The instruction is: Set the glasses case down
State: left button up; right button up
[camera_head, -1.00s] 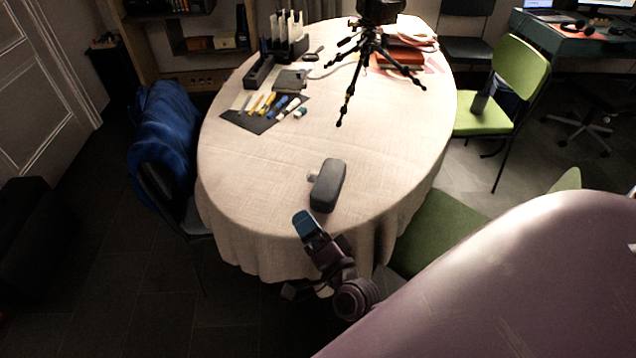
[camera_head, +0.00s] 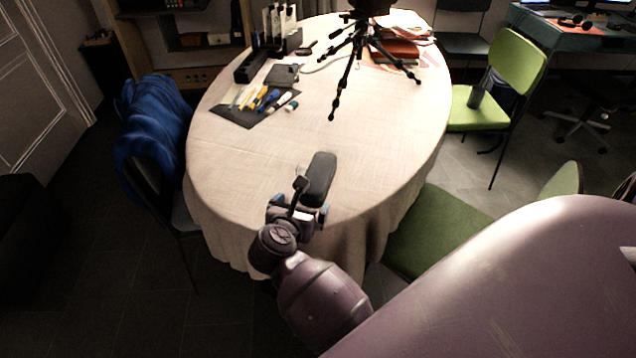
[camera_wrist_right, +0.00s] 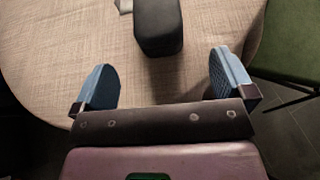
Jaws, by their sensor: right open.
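The dark grey glasses case (camera_head: 320,178) lies on the cloth-covered oval table (camera_head: 240,160) near its front edge. Its near end also shows in the right wrist view (camera_wrist_right: 158,28), ahead of the jaws and between their lines. My right gripper (camera_head: 297,208) is at the table's front edge, just short of the case. In the wrist view its two blue fingertips (camera_wrist_right: 165,85) are wide apart with only tablecloth between them, and they do not touch the case. My left gripper is not in view.
A black tripod (camera_head: 360,45) stands at the back of the table. A dark mat (camera_head: 255,108) with pens and tools lies left of the middle. A blue garment (camera_head: 152,130) hangs on a chair at left. Green chairs (camera_head: 440,225) stand at right. The tabletop around the case is mostly clear.

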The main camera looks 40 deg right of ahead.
aim_at(311, 189)
jog(key=x, duration=0.4)
jog(key=shift+w+d, duration=0.15)
jog(key=shift+d, duration=0.05)
jog(key=x, duration=0.3)
jog(key=shift+w+d+r, duration=0.1)
jog(key=shift+w+d, duration=0.2)
jog(key=shift+w, duration=0.05)
jog(key=shift+w+d+f+b, duration=0.25)
jog(key=shift+w+d+b, duration=0.1)
jog(key=shift+d, duration=0.1)
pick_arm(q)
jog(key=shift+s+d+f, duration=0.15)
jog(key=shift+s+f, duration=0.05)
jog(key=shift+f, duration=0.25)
pick_arm(e)
jog(key=c, duration=1.2)
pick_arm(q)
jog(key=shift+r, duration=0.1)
pick_arm(e)
jog(key=shift+r, duration=0.15)
